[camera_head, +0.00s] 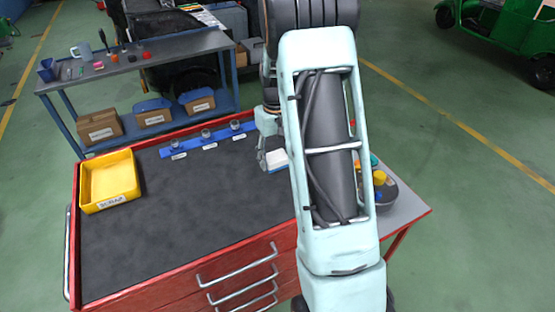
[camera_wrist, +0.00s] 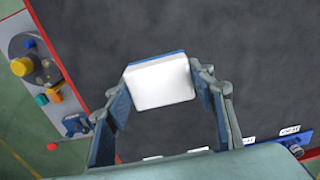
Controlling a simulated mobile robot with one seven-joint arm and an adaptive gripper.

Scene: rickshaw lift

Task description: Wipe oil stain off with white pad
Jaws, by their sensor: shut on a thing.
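The white pad (camera_wrist: 160,84), a small white block with a blue edge, is between the fingers of my gripper (camera_wrist: 165,80) in the wrist view. My gripper is shut on it. In the head view the pad (camera_head: 276,160) shows at my gripper (camera_head: 268,158), over the far right part of the dark mat (camera_head: 190,220) on the red cart. I cannot tell whether the pad touches the mat. I cannot make out an oil stain on the visible mat; my arm hides the right part of it in the head view.
A yellow tray marked SCRAP (camera_head: 84,185) stands at the mat's left. A blue strip (camera_head: 168,153) with small cups and labels lies along the far edge. A grey side shelf (camera_head: 405,208) at right holds coloured items. The mat's middle is clear.

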